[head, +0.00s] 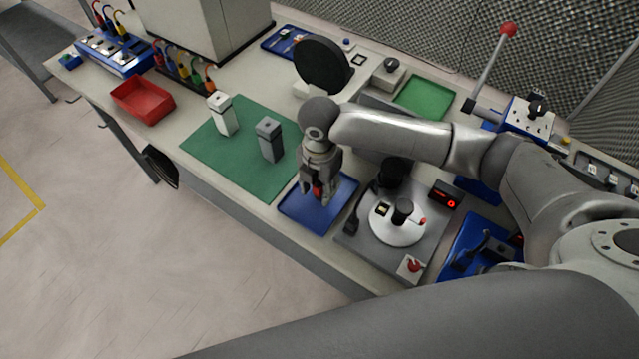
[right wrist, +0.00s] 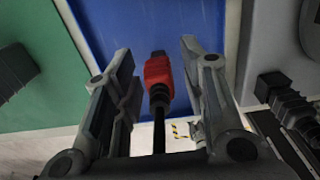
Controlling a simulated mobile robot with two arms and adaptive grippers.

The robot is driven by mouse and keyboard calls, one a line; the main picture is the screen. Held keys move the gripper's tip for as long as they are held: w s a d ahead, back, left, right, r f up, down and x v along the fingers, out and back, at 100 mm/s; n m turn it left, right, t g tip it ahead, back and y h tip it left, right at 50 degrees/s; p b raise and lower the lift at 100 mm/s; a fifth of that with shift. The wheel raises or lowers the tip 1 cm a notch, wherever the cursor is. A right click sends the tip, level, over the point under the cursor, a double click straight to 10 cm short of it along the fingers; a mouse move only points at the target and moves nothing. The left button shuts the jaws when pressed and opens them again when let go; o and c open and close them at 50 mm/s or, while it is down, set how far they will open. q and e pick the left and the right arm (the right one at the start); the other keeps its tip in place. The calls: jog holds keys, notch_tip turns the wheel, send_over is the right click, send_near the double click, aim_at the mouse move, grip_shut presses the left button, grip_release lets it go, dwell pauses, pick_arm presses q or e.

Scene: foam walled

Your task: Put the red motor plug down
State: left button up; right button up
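The red motor plug (right wrist: 157,72) has a dark tip and a black cable. In the right wrist view it lies between the fingers of my right gripper (right wrist: 158,55), with a gap on both sides, so the gripper is open around it. In the head view my right gripper (head: 319,194) points down over the blue tray (head: 295,211), and a bit of the red plug shows between its fingers. The blue tray also fills the middle of the right wrist view (right wrist: 110,30). Whether the plug touches the tray is hard to tell. My left gripper is not in view.
A green mat (head: 215,158) left of the tray carries a white block (head: 223,115) and a grey block (head: 270,140). A grey device with a round disc (head: 397,226) stands close right of the tray. A red bin (head: 142,101) is at the far left.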

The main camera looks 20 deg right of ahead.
jog(key=shift+r, duration=0.1)
notch_tip(320, 180, up, 12)
jog(key=shift+r+b, duration=0.1)
jog(key=shift+b, duration=0.95)
